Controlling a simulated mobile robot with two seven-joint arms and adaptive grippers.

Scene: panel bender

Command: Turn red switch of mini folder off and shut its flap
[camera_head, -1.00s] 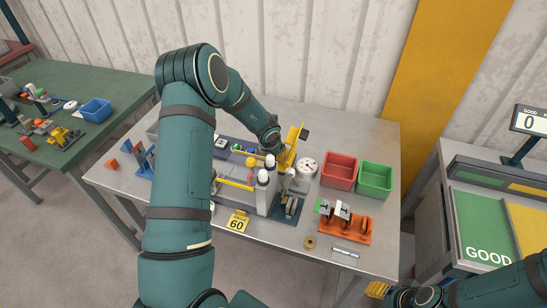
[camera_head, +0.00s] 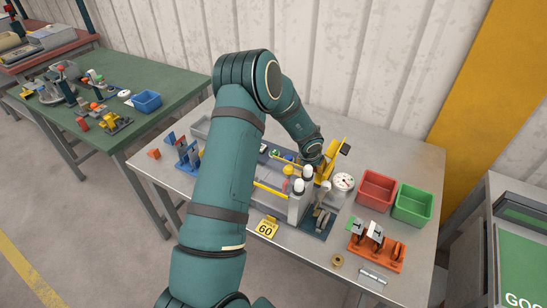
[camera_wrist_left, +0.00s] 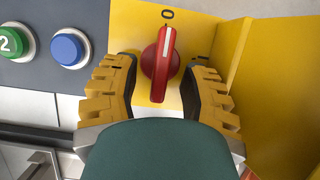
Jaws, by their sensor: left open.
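The red switch (camera_wrist_left: 158,64) is a rotary knob on a yellow panel (camera_wrist_left: 135,22) in the left wrist view. Its white line points up, close to the 0 mark. My left gripper (camera_wrist_left: 162,68) is open, one yellow ridged finger on each side of the knob; I cannot tell whether either touches it. In the head view the mini folder (camera_head: 297,209) stands on the grey table, partly hidden behind my left arm. A yellow part (camera_head: 329,158) stands raised at its right end; I cannot tell whether it is the flap. My right gripper is not in view.
A green button (camera_wrist_left: 11,42) and a blue button (camera_wrist_left: 70,48) sit left of the switch. A red bin (camera_head: 376,188), a green bin (camera_head: 412,204) and an orange fixture (camera_head: 377,254) stand right of the folder. A 60 sign (camera_head: 266,228) stands in front.

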